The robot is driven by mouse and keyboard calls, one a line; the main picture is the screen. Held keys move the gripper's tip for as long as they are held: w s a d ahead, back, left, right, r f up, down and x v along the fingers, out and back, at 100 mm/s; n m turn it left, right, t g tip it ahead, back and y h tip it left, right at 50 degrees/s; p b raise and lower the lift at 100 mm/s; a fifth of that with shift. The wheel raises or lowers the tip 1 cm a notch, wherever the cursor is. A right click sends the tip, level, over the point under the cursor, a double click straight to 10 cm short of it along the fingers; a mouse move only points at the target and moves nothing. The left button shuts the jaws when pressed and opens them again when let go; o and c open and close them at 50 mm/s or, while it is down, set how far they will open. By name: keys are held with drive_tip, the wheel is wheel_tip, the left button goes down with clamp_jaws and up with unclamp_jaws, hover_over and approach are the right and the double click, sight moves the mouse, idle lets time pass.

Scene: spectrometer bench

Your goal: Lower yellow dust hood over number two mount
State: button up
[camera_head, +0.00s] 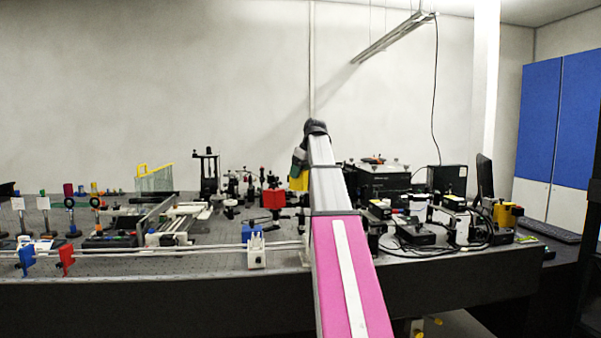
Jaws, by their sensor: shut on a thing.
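My arm reaches out over the bench, and my gripper (299,166) is at its far end, partly hidden by the arm. It is shut on a small yellow piece, which looks like the yellow dust hood (298,182). The hood is seen only in part, at the left side of the arm, and appears above the bench top. Several post mounts stand on the left of the bench, such as one with a black ring (70,203). No number is readable, so I cannot tell which mount is number two.
The optical bench (150,262) is crowded. A red block (274,198) stands left of the arm. A rail with a blue clamp (27,260) and a red clamp (65,260) runs along the front. A yellow-edged panel (154,180) stands behind. A black box (380,178) is to the right.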

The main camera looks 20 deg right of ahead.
sight(308, 171)
drive_tip(key=shift+f, duration=4.25)
idle(0.6)
drive_tip(key=o, duration=1)
drive_tip(key=v, duration=0.9)
drive_tip(key=shift+r, duration=0.2)
drive_tip(key=shift+s+d+r, duration=0.15)
drive_tip(key=shift+s+r, duration=0.1)
drive_tip(key=shift+r, duration=0.35)
